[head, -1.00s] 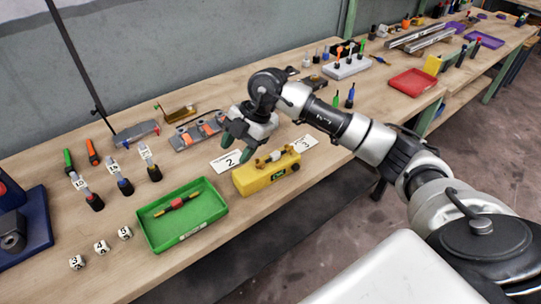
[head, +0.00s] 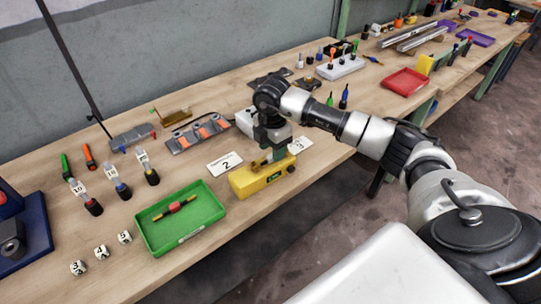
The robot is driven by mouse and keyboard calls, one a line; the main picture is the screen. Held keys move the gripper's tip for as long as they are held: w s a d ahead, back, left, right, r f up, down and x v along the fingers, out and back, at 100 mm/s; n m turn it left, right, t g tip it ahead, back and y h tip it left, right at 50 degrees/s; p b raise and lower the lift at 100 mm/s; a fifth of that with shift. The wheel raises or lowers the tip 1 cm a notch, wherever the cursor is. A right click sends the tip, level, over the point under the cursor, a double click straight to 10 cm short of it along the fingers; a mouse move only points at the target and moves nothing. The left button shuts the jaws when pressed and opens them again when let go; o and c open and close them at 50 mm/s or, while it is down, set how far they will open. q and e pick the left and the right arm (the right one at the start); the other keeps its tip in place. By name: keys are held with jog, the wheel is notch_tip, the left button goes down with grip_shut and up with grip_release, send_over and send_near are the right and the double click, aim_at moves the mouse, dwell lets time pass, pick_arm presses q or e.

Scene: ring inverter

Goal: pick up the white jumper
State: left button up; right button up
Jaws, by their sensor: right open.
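My right gripper (head: 277,153) is open and points down over the yellow block (head: 250,184). Its fingers are just above or around the small parts on top of the block, and they hide most of them. I cannot make out a white jumper for certain at this size. The white card marked 2 (head: 225,164) lies just left of the block, and the card marked 3 (head: 300,145) lies behind it to the right. My left gripper is not in view.
A green tray (head: 156,247) holding a red and black part stands to the left. Several numbered dice and labelled tools are farther left. A grey fixture with orange parts (head: 196,134) is behind. A red tray (head: 406,83) is at right.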

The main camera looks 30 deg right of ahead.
jog(key=shift+f, duration=1.2)
grip_shut()
jog(key=shift+r, duration=0.15)
